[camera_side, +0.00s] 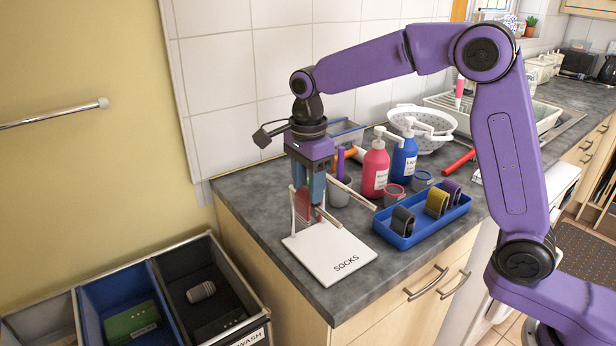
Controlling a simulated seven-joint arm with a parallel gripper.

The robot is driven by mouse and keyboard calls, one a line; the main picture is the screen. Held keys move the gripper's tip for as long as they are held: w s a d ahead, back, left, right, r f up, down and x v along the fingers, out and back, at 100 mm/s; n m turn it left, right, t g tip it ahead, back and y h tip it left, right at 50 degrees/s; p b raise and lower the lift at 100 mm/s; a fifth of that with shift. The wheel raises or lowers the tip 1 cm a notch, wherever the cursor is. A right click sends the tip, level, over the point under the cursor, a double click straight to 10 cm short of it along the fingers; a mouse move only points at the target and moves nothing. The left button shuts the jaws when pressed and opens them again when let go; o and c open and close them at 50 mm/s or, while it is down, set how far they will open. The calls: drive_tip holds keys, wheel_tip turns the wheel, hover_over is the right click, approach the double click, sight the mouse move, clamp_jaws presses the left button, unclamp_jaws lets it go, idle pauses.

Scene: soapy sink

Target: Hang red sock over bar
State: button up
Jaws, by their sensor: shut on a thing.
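The red sock (303,204) hangs between the fingers of my gripper (312,198), which is shut on it and points down above the rear of a drying stand. The stand has a white base (325,262) marked SOCKS, a white post and pale wooden bars. One bar (352,192) reaches out to the right of my gripper; a shorter bar end (331,218) shows just in front of it. The fingers hide part of the sock and stand, so I cannot tell whether the sock touches a bar.
A blue tray (408,242) with rolled grey, yellow and purple pieces lies right of the stand. Red (375,170) and blue (404,158) pump bottles, a grey cup (339,190) and a white colander (421,128) stand behind. Open bins (205,290) are below left, beyond the counter edge.

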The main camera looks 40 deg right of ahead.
drive_tip(key=shift+f, duration=0.1)
drive_tip(key=o, duration=1.4)
drive_tip(key=shift+c, duration=0.2)
wheel_tip(320, 180, up, 17)
drive_tip(key=shift+r, duration=0.2)
